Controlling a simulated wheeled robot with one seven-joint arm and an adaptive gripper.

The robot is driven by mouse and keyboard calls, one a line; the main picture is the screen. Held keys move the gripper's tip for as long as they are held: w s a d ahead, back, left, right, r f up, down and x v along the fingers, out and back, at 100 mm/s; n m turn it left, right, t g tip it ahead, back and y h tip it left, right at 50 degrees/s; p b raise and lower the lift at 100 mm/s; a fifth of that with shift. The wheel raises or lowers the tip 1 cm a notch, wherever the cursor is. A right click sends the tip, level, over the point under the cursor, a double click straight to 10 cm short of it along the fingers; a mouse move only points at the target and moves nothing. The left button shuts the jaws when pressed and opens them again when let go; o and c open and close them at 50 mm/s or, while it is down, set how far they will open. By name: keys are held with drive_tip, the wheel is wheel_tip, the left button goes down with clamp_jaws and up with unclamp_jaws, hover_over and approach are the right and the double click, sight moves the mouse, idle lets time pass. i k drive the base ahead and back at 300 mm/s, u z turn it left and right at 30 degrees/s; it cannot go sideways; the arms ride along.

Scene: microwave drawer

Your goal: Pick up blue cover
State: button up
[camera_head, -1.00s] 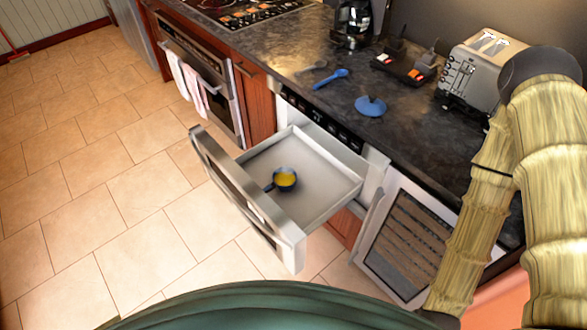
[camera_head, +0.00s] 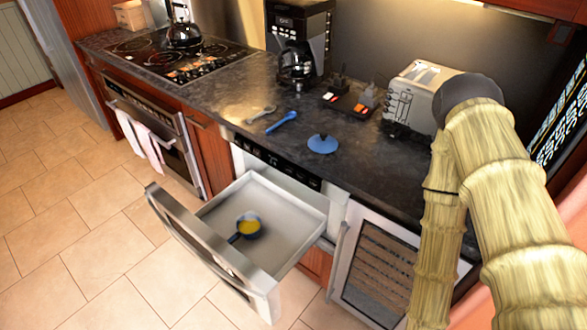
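The blue cover (camera_head: 323,144) is a round lid with a small knob on top. It lies flat on the dark stone counter (camera_head: 225,112), near the front edge and above the open drawer. My arm comes up on the right side of the view, with its links bent near the toaster. My gripper is outside the view, so its state is hidden. Nothing is seen touching the blue cover.
A microwave drawer (camera_head: 311,210) stands pulled out, with a small blue pan (camera_head: 250,228) holding yellow food in it. A blue spoon (camera_head: 281,122) and a grey spoon (camera_head: 257,114) lie left of the cover. A toaster (camera_head: 413,98), a coffee maker (camera_head: 298,40) and a black tray (camera_head: 345,104) stand behind.

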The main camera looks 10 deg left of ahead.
sight(322, 143)
drive_tip(key=k, duration=0.5)
drive_tip(key=u, duration=2.15)
drive_tip(key=i, duration=1.7)
drive_tip(key=z, duration=2.85)
